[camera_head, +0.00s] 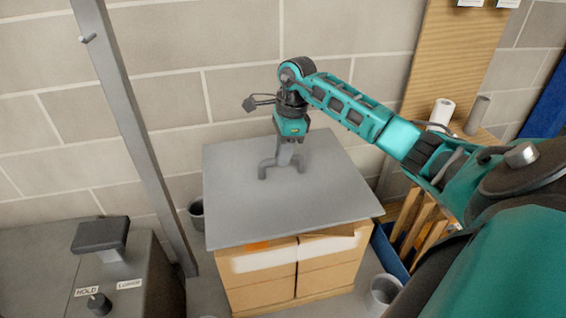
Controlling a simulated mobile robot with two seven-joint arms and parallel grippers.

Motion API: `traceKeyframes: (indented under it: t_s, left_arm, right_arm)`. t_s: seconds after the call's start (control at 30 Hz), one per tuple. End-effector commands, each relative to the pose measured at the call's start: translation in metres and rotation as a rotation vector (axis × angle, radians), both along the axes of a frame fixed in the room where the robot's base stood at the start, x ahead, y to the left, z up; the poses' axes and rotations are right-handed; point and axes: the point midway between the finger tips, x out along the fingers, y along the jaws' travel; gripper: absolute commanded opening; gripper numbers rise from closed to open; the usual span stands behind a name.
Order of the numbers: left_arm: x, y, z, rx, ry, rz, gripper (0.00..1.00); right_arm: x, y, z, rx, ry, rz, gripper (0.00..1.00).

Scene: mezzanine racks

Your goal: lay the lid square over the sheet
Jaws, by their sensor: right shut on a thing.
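The lid (235,205) is a flat grey panel with a raised grey handle (263,170) near its middle. It lies level above a stack of cardboard boxes (263,292) and overhangs its front. I cannot tell whether it touches the stack. White material, perhaps the sheet (262,261), shows as a band down the upper front of the boxes; the rest is hidden under the lid. My right gripper (284,162) points down from the teal arm and is shut on the handle. My left gripper is out of view.
A grey post (140,140) and a control console (130,275) stand at the left. A bin (196,212) sits beside the stack, a bucket (383,291) at its front right. A blue crate of wooden pieces (390,250) is at the right. A block wall stands close behind.

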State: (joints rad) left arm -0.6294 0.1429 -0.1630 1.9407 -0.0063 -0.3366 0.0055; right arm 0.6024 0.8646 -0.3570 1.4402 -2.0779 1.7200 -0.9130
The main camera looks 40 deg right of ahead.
Motion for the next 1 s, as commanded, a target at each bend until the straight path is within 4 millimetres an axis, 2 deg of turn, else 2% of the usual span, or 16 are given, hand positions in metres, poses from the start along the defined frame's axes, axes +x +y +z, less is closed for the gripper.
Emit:
traceKeyframes:
  t_s: [0.2, 0.57, 0.6, 0.83, 1.0]
  left_arm:
    - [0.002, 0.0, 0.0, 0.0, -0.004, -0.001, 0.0]
    - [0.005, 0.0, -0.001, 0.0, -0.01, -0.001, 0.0]
    - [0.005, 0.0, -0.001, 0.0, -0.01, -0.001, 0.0]
    - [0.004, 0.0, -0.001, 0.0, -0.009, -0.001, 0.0]
    - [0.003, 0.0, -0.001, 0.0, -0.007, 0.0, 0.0]
  right_arm:
    - [0.0, 0.001, -0.031, 0.003, 0.002, 0.0, 0.0]
    - [0.0, 0.0, -0.035, 0.0, -0.001, 0.001, 0.0]
    - [0.0, 0.0, -0.036, 0.001, 0.002, 0.0, 0.22]
    - [0.0, 0.0, -0.035, 0.0, 0.002, 0.0, 0.44]
    - [-0.001, 0.0, -0.035, 0.0, 0.002, 0.0, 0.46]
